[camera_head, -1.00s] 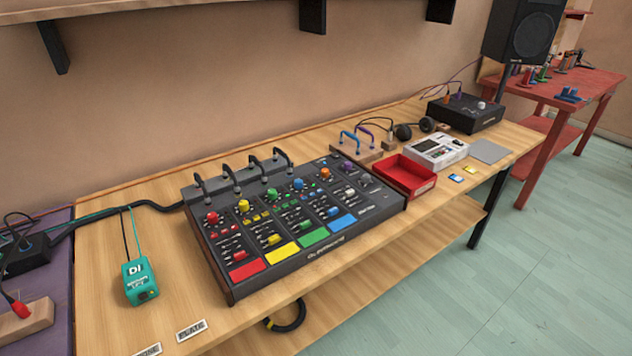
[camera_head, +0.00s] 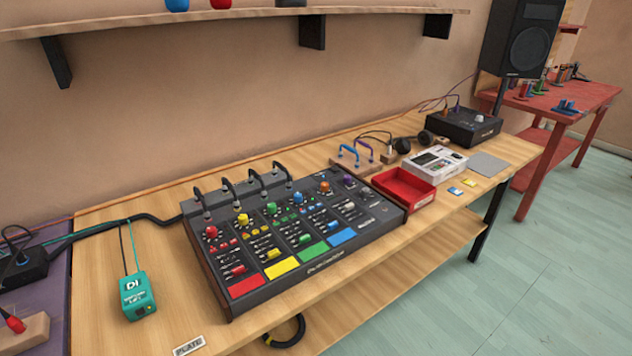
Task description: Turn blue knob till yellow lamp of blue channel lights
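The mixer (camera_head: 298,235) sits on the wooden bench with red, yellow, green and blue channels side by side. The blue knob (camera_head: 298,198) stands at the top of the blue channel, right of the green knob (camera_head: 271,208). The blue channel ends in a blue label (camera_head: 342,236) at the front edge, with a blue fader cap (camera_head: 333,224) above it. The yellow lamp of the blue channel is too small to make out, so I cannot tell if it is lit. My gripper is not in view.
Cables with dark plugs (camera_head: 277,167) rise along the mixer's back edge. A red tray (camera_head: 404,190) stands right of the mixer, and a teal DI box (camera_head: 137,296) stands left. A wall shelf (camera_head: 230,22) hangs above.

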